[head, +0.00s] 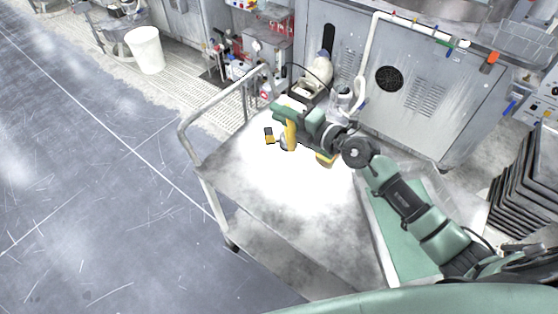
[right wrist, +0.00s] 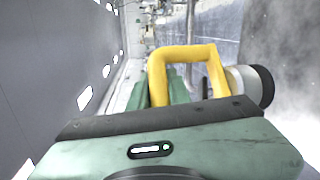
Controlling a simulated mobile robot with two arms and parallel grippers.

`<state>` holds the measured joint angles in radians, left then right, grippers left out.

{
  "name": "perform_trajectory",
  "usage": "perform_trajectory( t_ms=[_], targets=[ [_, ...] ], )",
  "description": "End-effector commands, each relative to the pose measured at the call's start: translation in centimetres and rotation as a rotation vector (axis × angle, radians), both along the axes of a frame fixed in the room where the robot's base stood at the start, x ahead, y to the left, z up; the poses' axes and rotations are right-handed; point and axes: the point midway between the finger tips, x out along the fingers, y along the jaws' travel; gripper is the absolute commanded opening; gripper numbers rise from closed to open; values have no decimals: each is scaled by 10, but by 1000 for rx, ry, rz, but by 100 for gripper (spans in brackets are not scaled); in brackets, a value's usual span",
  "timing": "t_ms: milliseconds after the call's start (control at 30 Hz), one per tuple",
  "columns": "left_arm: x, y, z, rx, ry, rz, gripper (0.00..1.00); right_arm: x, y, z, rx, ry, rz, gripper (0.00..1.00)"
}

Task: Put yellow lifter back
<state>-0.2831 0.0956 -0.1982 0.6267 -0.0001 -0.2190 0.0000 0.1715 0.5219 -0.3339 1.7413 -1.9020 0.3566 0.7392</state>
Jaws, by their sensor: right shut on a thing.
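The yellow lifter (head: 291,134) hangs under my right gripper (head: 281,112), over the cart top in the head view. In the right wrist view the lifter's yellow arched handle (right wrist: 184,53) stands at the green fingers of my right gripper (right wrist: 163,88), which is shut on it. A round white and black part (right wrist: 252,84) shows beside the handle on the right. I cannot tell whether the lifter touches the cart top. My left gripper is not in view.
The metal cart (head: 262,195) has a raised rail (head: 221,103) on its left. A small yellow and black item (head: 269,135) and another yellow piece (head: 325,159) lie near the lifter. A grey machine cabinet (head: 430,105) stands behind. The cart's front area is clear.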

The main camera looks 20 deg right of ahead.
Motion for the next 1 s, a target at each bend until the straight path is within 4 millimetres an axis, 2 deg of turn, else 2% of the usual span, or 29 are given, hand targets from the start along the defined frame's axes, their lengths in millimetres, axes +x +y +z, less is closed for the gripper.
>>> perform_trajectory(
  t_ms=[33,200,300,400,500,633,733,1000],
  targets=[
    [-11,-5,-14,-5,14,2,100,1,-1,-17,1,-4,-1,0],
    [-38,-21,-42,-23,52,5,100,1,0,-58,3,-6,-1,0],
    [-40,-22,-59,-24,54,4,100,1,0,-82,4,-5,-2,0],
    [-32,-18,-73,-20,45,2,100,1,0,-101,4,-6,-2,0],
    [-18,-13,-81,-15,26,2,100,1,0,-114,4,-6,-2,0],
    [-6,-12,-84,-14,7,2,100,2,0,-121,4,-8,-3,0],
    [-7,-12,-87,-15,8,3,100,1,0,-126,4,-8,-2,0],
    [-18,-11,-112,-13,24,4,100,1,0,-162,5,-6,-2,0]
  ],
)
